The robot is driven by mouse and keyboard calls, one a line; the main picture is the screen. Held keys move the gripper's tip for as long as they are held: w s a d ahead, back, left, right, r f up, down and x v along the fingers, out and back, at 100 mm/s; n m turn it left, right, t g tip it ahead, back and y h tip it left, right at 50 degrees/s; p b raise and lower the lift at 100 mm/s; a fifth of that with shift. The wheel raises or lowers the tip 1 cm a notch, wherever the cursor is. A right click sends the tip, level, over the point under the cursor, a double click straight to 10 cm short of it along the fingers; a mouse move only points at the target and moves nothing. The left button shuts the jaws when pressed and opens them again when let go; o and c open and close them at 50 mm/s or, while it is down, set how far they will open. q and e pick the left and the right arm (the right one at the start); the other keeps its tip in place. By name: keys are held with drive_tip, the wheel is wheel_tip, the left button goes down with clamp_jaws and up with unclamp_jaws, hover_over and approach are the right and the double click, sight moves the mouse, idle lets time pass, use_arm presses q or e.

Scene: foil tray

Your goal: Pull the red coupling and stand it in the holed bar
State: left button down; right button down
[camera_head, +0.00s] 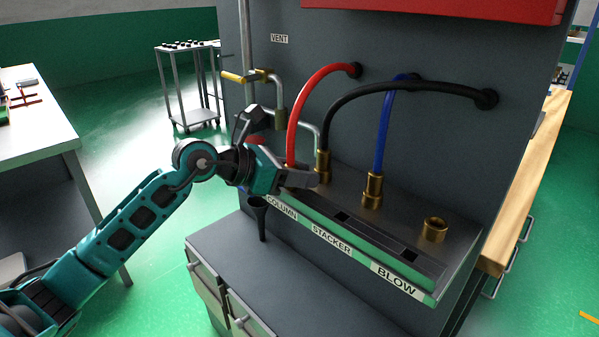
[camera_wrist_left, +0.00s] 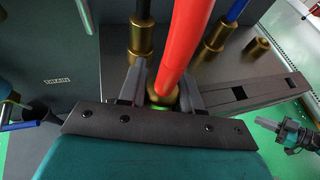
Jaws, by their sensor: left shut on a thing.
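The red hose (camera_head: 304,110) arches from the panel down to my left gripper (camera_head: 304,179). In the left wrist view my left gripper (camera_wrist_left: 163,98) is shut on the brass red coupling (camera_wrist_left: 158,94) at the end of the red hose (camera_wrist_left: 186,40). The coupling's lower end is hidden, so I cannot tell whether it is seated or lifted. The holed bar (camera_head: 375,243) runs along the front of the ledge, with two square dark openings visible; it also shows in the left wrist view (camera_wrist_left: 265,92). My right gripper (camera_wrist_left: 268,126) appears small at the right; its jaws are unclear.
The black hose's coupling (camera_head: 322,166) stands close beside my left gripper. The blue hose's coupling (camera_head: 373,190) and a bare brass fitting (camera_head: 435,229) stand farther right. A dark funnel (camera_head: 259,215) is below my left wrist. The lower cabinet top (camera_head: 300,285) is clear.

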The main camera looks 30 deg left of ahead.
use_arm(q)
drive_tip(key=c, duration=0.7)
unclamp_jaws()
use_arm(e)
drive_tip(key=shift+d, duration=0.1)
use_arm(q)
drive_tip(key=shift+s+a, duration=0.2)
drive_tip(key=b+v, duration=0.1)
drive_tip(key=v, duration=1.1)
drive_tip(key=shift+r+b, duration=0.2)
drive_tip(key=shift+b, duration=0.1)
use_arm(e)
drive_tip(key=shift+w+a+f, duration=0.2)
drive_tip(key=shift+a+f, duration=0.05)
drive_tip(key=shift+f, duration=0.05)
use_arm(q)
drive_tip(key=shift+s, duration=0.1)
